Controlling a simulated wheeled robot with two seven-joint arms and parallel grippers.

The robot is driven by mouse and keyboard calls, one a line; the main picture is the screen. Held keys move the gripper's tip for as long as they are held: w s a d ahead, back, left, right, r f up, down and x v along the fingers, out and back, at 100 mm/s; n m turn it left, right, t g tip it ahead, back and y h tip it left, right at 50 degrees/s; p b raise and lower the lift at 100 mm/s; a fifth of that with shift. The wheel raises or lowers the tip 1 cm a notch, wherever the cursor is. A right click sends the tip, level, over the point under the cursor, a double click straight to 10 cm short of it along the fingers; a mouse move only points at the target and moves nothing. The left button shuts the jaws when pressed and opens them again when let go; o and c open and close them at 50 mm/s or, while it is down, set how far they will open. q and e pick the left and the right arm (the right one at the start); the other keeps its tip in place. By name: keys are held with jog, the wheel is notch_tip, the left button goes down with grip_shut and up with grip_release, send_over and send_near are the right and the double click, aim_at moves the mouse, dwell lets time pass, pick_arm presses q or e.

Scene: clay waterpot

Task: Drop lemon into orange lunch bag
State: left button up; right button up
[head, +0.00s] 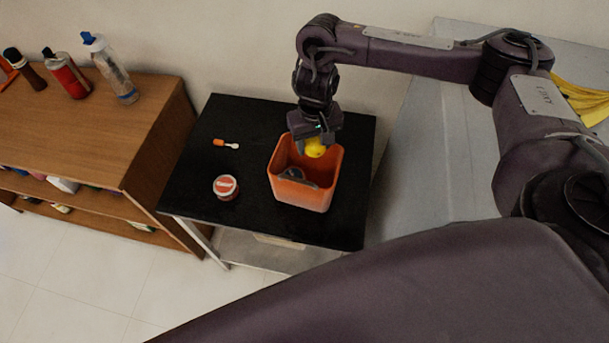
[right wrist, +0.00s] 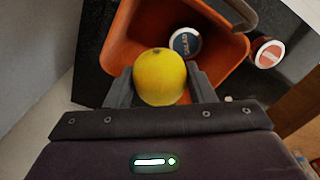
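The yellow lemon (head: 315,148) is held between the fingers of my right gripper (head: 316,140). The lemon also shows in the right wrist view (right wrist: 160,77), with one finger on each side of it. The orange lunch bag (head: 303,193) stands open on the black table, and the lemon is over its opening near the back side. In the right wrist view the bag (right wrist: 121,48) lies beyond the lemon. A round container with a dark blue lid (right wrist: 185,42) is inside the bag. My left gripper is not in view.
The black table (head: 190,185) also bears a red and white tub (head: 225,187) and a small orange and white item (head: 226,144). A wooden shelf (head: 120,150) with bottles stands at left. A grey surface (head: 420,150) is at right.

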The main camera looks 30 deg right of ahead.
jog(key=o, duration=0.5)
jog(key=shift+c, duration=0.2)
notch_tip(320, 180, up, 8)
jog(key=shift+f+p, duration=0.1)
jog(key=shift+p, duration=0.85)
